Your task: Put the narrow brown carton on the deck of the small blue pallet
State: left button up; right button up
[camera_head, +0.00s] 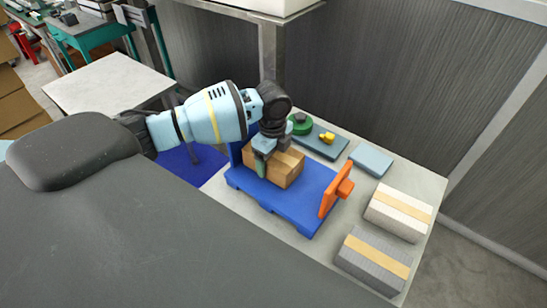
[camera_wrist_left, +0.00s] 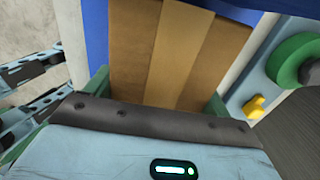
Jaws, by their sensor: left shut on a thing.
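The narrow brown carton (camera_head: 287,168) with a lighter tape stripe is at the deck of the small blue pallet (camera_head: 290,200). From these views I cannot tell whether its underside fully rests on the deck. My left gripper (camera_head: 268,160) is shut on the carton, with a green finger on its near side. In the left wrist view the carton (camera_wrist_left: 170,55) fills the space between the green-edged fingers, with blue (camera_wrist_left: 95,35) showing beside it. The gripper hides part of the carton's top. My right gripper is not in view.
An orange upright piece (camera_head: 335,192) stands at the pallet's right end. White (camera_head: 400,210) and grey (camera_head: 372,262) taped packs lie on the right of the table.

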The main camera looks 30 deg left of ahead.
pick_arm(q)
jog(key=shift+f, duration=0.15)
jog(key=shift+f, duration=0.1)
jog(key=o, duration=1.1)
jog(key=shift+f, duration=0.1)
jog(key=shift+o, duration=0.2)
notch_tip(320, 180, up, 12)
jog(key=shift+r+p, duration=0.2)
jog(key=shift+p, duration=0.1)
